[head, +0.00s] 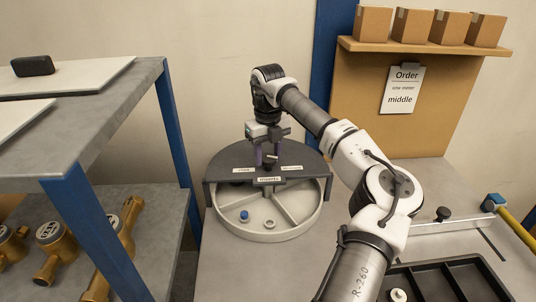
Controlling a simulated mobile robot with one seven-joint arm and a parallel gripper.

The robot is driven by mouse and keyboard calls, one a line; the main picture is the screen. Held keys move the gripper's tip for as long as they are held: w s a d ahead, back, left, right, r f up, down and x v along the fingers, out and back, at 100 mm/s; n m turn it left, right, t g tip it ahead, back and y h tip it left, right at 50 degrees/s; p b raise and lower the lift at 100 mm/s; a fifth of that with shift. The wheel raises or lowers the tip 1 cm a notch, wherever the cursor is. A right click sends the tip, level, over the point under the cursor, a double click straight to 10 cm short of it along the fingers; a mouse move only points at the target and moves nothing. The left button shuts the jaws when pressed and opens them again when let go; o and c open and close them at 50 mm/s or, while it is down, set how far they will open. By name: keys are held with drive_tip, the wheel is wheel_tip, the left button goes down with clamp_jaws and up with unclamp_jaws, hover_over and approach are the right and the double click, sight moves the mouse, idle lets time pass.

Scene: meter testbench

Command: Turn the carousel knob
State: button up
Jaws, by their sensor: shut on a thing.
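The carousel is a round pale tray (290,232) with dividers, on the bench. A dark half-round cover (222,163) hides its back half and carries several small labels; the front one (270,181) seems to read "inserts". My gripper (266,160) points down over the middle of the cover, its fingers shut around the carousel knob (271,158), which is small and mostly hidden by them. In the open front compartments lie a small blue-topped part (244,215) and a small grey ring-like part (269,223).
A black tray (450,277) with a small white part (398,295) lies at the lower right. A shelf unit with brass meters (52,240) stands left. An order sheet (402,90) reads "middle".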

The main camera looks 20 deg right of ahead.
sight(268, 157)
drive_tip(key=shift+n, duration=1.8)
drive_tip(key=o, duration=1)
drive_tip(key=shift+c, duration=0.2)
wheel_tip(268, 157, up, 14)
drive_tip(key=b, duration=0.2)
drive_tip(key=shift+f, duration=0.1)
